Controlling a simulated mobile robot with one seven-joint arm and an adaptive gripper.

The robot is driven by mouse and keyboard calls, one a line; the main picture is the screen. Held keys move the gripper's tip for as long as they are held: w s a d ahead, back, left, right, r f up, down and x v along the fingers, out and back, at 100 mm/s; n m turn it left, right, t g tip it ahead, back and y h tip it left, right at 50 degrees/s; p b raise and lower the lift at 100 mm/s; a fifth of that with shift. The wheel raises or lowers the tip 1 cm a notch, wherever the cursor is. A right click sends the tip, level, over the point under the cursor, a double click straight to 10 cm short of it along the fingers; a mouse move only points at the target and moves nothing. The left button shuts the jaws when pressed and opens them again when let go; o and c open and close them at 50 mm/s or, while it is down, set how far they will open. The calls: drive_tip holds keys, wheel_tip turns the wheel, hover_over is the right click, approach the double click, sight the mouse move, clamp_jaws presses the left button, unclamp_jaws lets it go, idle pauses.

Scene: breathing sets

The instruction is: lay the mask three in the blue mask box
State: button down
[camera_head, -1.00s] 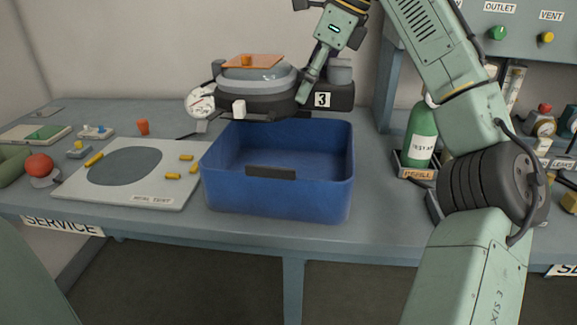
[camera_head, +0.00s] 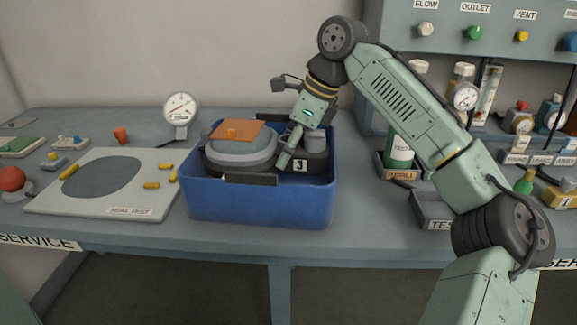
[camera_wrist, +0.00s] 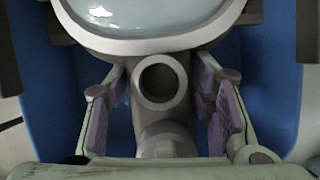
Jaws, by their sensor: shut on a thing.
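Mask three (camera_head: 243,157), grey and black with an orange square on top and a "3" label, is down inside the blue mask box (camera_head: 258,206). Its top rises above the front rim. My gripper (camera_head: 290,150) reaches down into the box at the mask's right part. In the wrist view my gripper (camera_wrist: 165,115) has purple-padded fingers on both sides of the mask's grey tubular port (camera_wrist: 160,82). The blue box wall (camera_wrist: 268,85) shows around it. The mask's underside and whether it touches the box floor are hidden.
A round dial gauge (camera_head: 181,108) stands behind the box's left side. A pale board (camera_head: 120,195) with yellow pieces lies left. A green bottle (camera_head: 399,152) in a refill tray stands right, near the valve panel (camera_head: 480,30).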

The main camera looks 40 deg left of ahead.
sight(308, 130)
wheel_tip(308, 130, down, 4)
drive_tip(key=shift+f, duration=0.1)
drive_tip(key=c, duration=0.7)
unclamp_jaws()
drive_tip(key=v, duration=1.2)
